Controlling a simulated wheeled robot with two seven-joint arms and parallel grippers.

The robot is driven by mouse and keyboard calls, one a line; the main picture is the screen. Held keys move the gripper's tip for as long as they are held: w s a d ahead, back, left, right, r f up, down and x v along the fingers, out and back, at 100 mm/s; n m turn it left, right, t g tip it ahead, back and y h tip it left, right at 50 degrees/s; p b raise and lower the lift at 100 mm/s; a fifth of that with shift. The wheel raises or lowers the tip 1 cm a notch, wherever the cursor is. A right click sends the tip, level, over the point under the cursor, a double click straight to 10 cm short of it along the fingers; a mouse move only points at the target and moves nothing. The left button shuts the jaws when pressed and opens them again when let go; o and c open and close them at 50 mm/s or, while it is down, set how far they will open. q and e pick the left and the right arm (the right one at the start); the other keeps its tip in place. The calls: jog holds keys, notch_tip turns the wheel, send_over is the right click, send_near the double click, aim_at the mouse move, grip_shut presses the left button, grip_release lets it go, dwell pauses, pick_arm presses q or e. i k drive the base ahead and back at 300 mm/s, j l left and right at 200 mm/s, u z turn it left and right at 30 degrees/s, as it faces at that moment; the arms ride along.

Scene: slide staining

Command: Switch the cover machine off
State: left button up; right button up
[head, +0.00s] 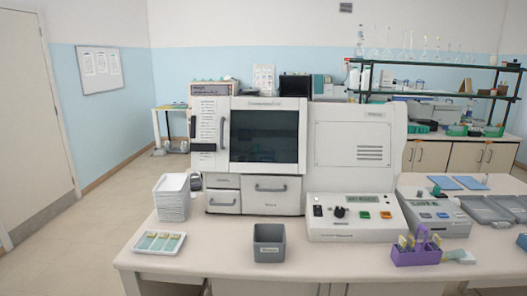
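A large white machine (216,165) stands on the bench, with a dark window (264,136) and drawers below it. I take it to be the cover machine, but its labels are too small to read surely. In front of that section is a sloped control console (356,228) with a black switch (318,211), a dark knob (339,212), a small display, and green and orange buttons (385,215). I cannot tell the switch's position. Neither of my grippers is in view.
A grey bin (269,243), a white slide tray (158,242) and a stack of white trays (172,198) stand on the bench. At the right are a smaller white device (437,216), a purple slide rack (417,256) and grey trays. The bench front before the console is clear.

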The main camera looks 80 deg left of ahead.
aim_at(318, 212)
jog(key=j+u, duration=0.2)
jog(key=u, duration=0.25)
jog(key=i+j+u, duration=0.1)
jog(key=u, duration=0.3)
jog(key=i+j+u, duration=0.1)
jog(key=j+u, duration=0.2)
jog(key=u, duration=0.15)
jog(key=i+j+u, duration=0.1)
jog(key=u, duration=0.35)
